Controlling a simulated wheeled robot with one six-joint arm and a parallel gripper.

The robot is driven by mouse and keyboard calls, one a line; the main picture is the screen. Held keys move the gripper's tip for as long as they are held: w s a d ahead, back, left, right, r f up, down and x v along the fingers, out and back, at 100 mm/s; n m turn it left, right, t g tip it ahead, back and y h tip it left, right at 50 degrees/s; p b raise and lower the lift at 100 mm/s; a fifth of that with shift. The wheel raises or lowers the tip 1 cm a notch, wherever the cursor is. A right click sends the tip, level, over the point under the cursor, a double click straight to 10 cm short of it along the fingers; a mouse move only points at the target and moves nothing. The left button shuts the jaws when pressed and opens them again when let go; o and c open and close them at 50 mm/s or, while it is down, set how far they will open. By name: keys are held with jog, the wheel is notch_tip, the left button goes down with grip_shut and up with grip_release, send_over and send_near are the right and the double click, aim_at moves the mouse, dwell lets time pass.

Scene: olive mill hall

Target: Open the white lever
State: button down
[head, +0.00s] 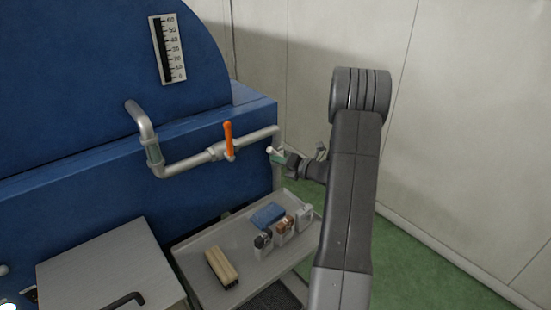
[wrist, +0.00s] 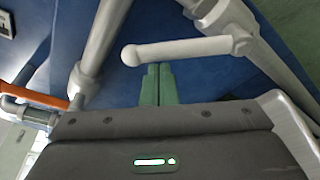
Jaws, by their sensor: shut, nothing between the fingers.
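The white lever (wrist: 178,50) crosses the upper middle of the wrist view, its rounded end at the left and its pivot on a grey pipe fitting at the right. In the head view a small part of the white lever (head: 270,150) shows at the end of the pipe, just beside my gripper (head: 279,157). My gripper's green fingers (wrist: 158,72) are together, with nothing between them. Their tips appear close to the lever near its rounded end; I cannot tell whether they touch it. My gripper and arm hide part of the pipe end in the head view.
An orange lever (head: 228,139) stands upright on the same pipe, left of my gripper. Behind is a blue machine (head: 80,90) with a gauge scale (head: 168,48). Green floor is free at the right.

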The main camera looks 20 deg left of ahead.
jog(key=shift+w+d+r+p, duration=0.4)
jog(key=shift+w+r+p, duration=0.1)
jog(key=shift+w+r, duration=0.3)
jog(key=w+d, duration=0.1)
jog(key=w+r, duration=0.1)
jog(key=w, duration=0.1)
jog(key=shift+d+r+p, duration=0.15)
jog(key=shift+d+p, duration=0.2)
jog(key=shift+d, duration=0.05)
jog(key=shift+w+r, duration=0.1)
jog(key=shift+r, duration=0.05)
jog(key=shift+d, duration=0.1)
